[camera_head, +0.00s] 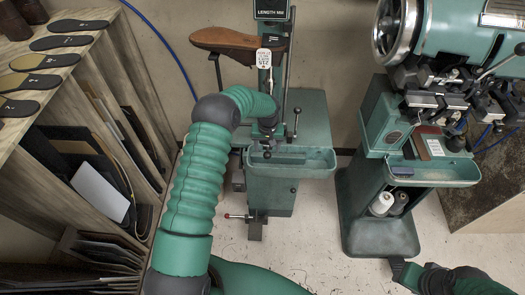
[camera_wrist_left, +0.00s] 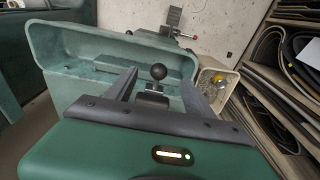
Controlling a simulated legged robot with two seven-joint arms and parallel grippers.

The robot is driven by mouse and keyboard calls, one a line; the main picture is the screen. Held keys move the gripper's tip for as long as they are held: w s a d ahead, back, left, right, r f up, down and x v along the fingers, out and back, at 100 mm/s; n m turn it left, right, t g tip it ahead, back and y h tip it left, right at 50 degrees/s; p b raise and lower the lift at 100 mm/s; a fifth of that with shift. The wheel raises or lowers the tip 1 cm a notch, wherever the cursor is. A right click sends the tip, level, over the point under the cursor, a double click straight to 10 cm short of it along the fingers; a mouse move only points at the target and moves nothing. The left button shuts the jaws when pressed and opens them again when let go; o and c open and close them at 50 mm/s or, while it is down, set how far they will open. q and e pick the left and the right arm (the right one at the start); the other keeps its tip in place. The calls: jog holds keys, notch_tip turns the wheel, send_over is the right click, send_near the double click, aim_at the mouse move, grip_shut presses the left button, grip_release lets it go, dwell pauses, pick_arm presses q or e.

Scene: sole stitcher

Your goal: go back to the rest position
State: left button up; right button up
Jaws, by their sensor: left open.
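My left gripper (camera_head: 268,138) is at the front of the green column machine (camera_head: 312,108), just above its tray (camera_head: 318,166). In the left wrist view the two fingers of my left gripper (camera_wrist_left: 160,90) are spread apart. A black ball knob (camera_wrist_left: 158,72) shows between them, with no finger visibly touching it. The tray also shows there (camera_wrist_left: 60,35), behind the fingers. My right gripper (camera_head: 405,274) is low at the right edge area, over the floor; its fingers are not clear enough to judge.
A brown sole (camera_head: 240,41) sits high on the column machine. A larger green stitching machine (camera_head: 455,40) stands at the right with its own tray (camera_head: 440,174). A wooden rack (camera_head: 85,75) with dark soles is close on the left. Floor (camera_head: 300,235) is free between.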

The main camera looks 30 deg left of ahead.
pick_arm(q)
jog(key=shift+f, duration=0.1)
jog(key=s+d+r+m, duration=0.4)
jog(key=s+d+r, duration=0.6)
jog(key=d+r, duration=0.2)
jog(key=s+d+r+m, duration=0.1)
jog(key=s+d+r, duration=0.1)
jog(key=s, duration=0.5)
jog(key=s+d+r+m+t, duration=0.1)
jog(key=s+d+r, duration=0.1)
jog(key=s, duration=0.5)
jog(key=shift+s+d+t+h, duration=0.2)
jog(key=shift+d+t+h, duration=0.1)
jog(key=shift+d, duration=0.3)
jog(key=shift+a, duration=0.3)
